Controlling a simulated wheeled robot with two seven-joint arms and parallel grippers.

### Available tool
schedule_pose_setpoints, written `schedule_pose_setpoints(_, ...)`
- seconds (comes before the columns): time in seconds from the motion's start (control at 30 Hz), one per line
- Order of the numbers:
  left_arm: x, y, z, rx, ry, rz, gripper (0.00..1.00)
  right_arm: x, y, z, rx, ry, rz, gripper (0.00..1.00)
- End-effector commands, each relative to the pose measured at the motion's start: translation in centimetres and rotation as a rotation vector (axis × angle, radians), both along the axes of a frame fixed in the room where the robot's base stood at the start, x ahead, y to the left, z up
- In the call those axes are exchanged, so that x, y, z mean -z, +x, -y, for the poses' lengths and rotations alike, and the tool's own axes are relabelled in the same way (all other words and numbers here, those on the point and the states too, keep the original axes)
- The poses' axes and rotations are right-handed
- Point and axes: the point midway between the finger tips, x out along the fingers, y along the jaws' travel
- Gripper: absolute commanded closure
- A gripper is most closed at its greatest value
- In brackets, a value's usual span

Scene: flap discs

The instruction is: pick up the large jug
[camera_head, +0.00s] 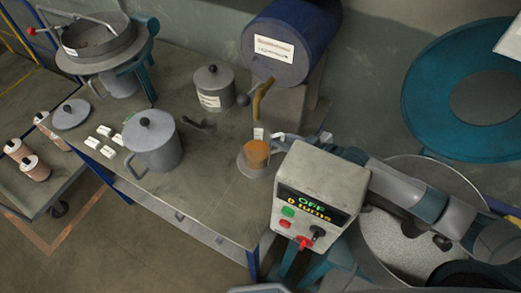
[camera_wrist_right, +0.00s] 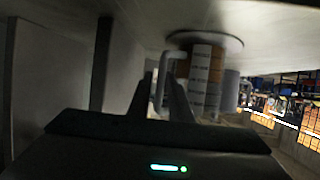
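A clear jug (camera_head: 256,155) with orange contents stands on a round base below the blue drum's tap. A larger-looking grey lidded jug (camera_head: 152,145) with a side handle stands upright to its left; the frames do not say which is the large jug. My right gripper (camera_head: 284,141) is at the clear jug's right side, partly hidden behind a control box. The right wrist view, upside down, shows an orange jug with a white scale strip (camera_wrist_right: 202,75). Its handle (camera_wrist_right: 161,80) appears between my right fingers (camera_wrist_right: 163,88); contact is unclear. My left gripper is not in view.
A blue drum (camera_head: 290,45) with a brown tap hangs over the table. A lidded pot (camera_head: 213,88), a loose lid (camera_head: 71,114) and small white blocks (camera_head: 107,141) are on the table. The control box (camera_head: 318,190) stands close in front of my right arm.

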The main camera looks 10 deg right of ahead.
Motion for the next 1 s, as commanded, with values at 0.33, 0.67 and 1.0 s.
schedule_pose_setpoints(0.33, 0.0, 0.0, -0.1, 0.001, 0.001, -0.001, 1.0, 0.0, 0.0, 0.0, 0.0, 0.0, 0.0, 1.0)
schedule_pose_setpoints(0.67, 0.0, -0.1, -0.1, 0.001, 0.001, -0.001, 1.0, -0.2, 0.0, 0.0, 0.0, 0.003, 0.003, 1.0)
schedule_pose_setpoints(1.0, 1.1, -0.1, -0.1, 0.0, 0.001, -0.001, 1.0, -2.2, 0.0, 0.0, -0.001, 0.003, 0.006, 1.0)
